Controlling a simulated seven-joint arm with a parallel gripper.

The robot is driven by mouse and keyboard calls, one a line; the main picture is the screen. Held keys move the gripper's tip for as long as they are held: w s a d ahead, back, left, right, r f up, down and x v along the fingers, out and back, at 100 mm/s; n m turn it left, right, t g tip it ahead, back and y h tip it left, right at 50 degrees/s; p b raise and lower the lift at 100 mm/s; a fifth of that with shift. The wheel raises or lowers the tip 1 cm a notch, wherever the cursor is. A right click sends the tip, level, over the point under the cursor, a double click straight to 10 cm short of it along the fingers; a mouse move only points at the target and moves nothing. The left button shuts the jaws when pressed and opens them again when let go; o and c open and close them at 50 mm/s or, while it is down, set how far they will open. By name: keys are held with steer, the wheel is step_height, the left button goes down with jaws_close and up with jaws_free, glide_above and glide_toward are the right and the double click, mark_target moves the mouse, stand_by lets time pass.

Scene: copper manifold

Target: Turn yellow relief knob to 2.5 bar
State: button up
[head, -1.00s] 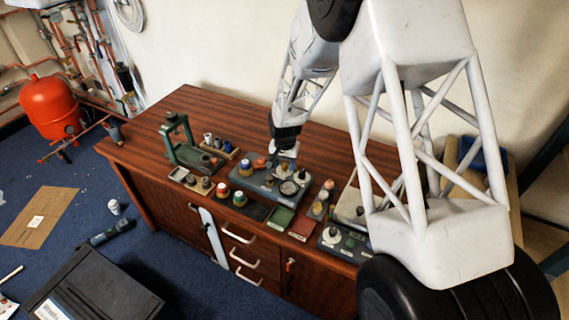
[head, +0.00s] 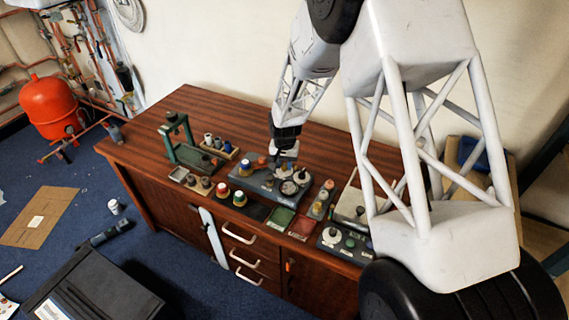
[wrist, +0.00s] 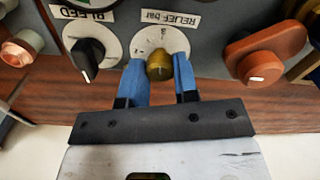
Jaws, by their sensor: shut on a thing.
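The yellow relief knob (wrist: 160,66) stands on a white dial labelled "RELIEF bar" (wrist: 165,42) in the wrist view. My gripper (wrist: 160,82) is shut on the knob, with one blue finger on each side of it. Only part of the dial scale shows, and its numbers are too small and partly hidden to read the setting. In the head view my gripper (head: 284,156) is over the back of the grey panel (head: 252,182), and the relief knob is hidden there.
In the wrist view a black BLEED knob (wrist: 86,58) is to the left and an orange-red knob (wrist: 252,60) to the right, both close to my fingers. A green frame (head: 172,142) stands left of the panel on the wooden bench (head: 225,112).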

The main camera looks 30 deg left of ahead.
mark_target(284, 164)
steer(key=n, duration=0.3)
steer(key=shift+n, duration=2.2)
steer(key=o, duration=0.9)
steer(key=shift+o, duration=0.2)
steer(key=shift+r, duration=0.2)
steer(key=shift+r, duration=3.75)
